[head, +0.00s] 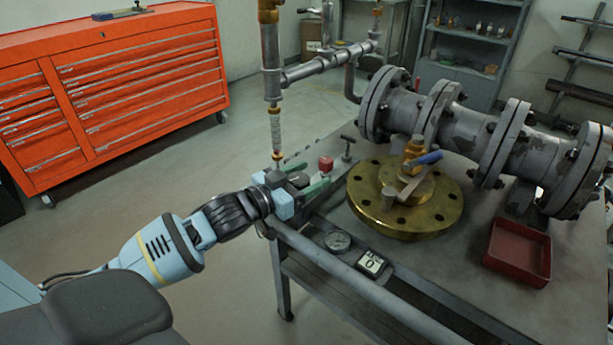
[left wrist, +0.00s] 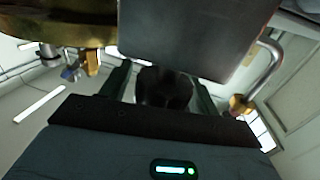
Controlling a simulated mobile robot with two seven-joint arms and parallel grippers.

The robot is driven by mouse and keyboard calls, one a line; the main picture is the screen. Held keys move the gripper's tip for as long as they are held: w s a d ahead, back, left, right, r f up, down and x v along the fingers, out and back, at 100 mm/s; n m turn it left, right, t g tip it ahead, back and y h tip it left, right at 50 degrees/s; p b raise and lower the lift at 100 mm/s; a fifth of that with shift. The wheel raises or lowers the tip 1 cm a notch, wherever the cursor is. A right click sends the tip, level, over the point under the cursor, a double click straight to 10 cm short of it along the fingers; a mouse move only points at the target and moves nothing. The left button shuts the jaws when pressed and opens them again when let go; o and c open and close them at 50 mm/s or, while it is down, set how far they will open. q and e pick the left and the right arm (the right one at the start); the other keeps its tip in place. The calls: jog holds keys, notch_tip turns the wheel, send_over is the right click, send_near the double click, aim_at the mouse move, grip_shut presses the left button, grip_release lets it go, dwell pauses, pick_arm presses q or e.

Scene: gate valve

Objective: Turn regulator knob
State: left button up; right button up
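My left gripper (head: 300,180) is at the near left edge of the workbench, with its green fingers spread apart. A dark knob (head: 298,178), which looks like the regulator knob, lies between the fingers and is partly hidden by the gripper. In the left wrist view the dark round knob (left wrist: 165,88) sits between the two fingers of the left gripper (left wrist: 163,90). A narrow gap seems to show beside the knob, so the fingers look open around it. My right gripper is not in view.
A brass flange (head: 365,210) with a blue-handled valve (head: 425,160) stands right of the gripper. A red block (head: 326,164) is just beyond the fingers. A gauge (head: 338,241), a small display (head: 371,263) and a red tray (head: 518,252) are on the bench. A vertical pipe (head: 271,60) rises behind.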

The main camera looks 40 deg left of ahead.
pick_arm(q)
jog(key=shift+o, duration=0.2)
jog(key=shift+s, duration=0.1)
jog(key=shift+s+a, duration=0.1)
jog(key=shift+s, duration=0.05)
jog(key=v, duration=0.5)
jog(key=shift+s, duration=0.1)
jog(key=shift+v, duration=1.1)
